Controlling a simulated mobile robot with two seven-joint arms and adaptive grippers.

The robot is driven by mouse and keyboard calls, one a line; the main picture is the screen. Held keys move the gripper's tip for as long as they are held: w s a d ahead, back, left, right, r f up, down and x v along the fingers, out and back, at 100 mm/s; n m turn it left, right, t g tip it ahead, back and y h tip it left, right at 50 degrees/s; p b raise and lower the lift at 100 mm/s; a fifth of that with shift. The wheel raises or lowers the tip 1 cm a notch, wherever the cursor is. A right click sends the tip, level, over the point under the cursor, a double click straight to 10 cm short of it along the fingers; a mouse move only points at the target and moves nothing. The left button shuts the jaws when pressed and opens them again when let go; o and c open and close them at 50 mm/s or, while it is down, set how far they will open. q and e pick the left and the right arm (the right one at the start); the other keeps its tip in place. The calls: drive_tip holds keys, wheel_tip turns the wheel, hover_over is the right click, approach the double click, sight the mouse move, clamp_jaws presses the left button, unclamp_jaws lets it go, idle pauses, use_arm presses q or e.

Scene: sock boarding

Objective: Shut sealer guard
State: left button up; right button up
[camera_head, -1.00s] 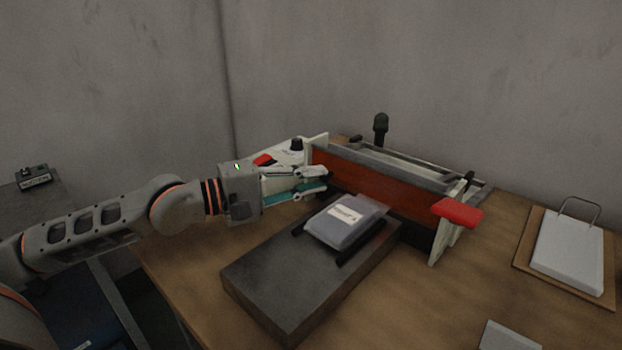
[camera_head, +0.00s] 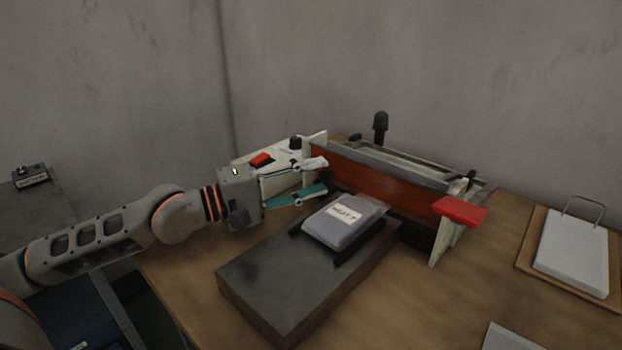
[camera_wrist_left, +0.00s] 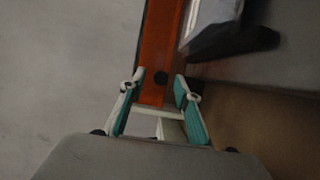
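The sealer stands at the back of the table, with its long orange-red guard (camera_head: 375,180) along the front, facing me. The guard also shows in the left wrist view (camera_wrist_left: 164,40), running up from between the fingertips. My left gripper (camera_head: 322,175) is at the guard's left end. Its teal-padded fingers are spread apart, and in the wrist view the left gripper (camera_wrist_left: 160,86) has a finger on either side of the guard's end. I cannot tell whether either finger touches it. My right gripper is not in view.
A grey bagged pack (camera_head: 346,222) lies on a dark block (camera_head: 290,270) in front of the guard. A red handle (camera_head: 459,210) sticks out at the sealer's right end. A clipboard-like board (camera_head: 570,252) lies far right. Bare table lies right of the block.

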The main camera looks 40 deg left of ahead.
use_arm(q)
drive_tip(key=shift+s+f, duration=0.1)
drive_tip(key=shift+v, duration=5.45)
drive_tip(key=shift+s+a, duration=0.3)
drive_tip(key=shift+s, duration=0.05)
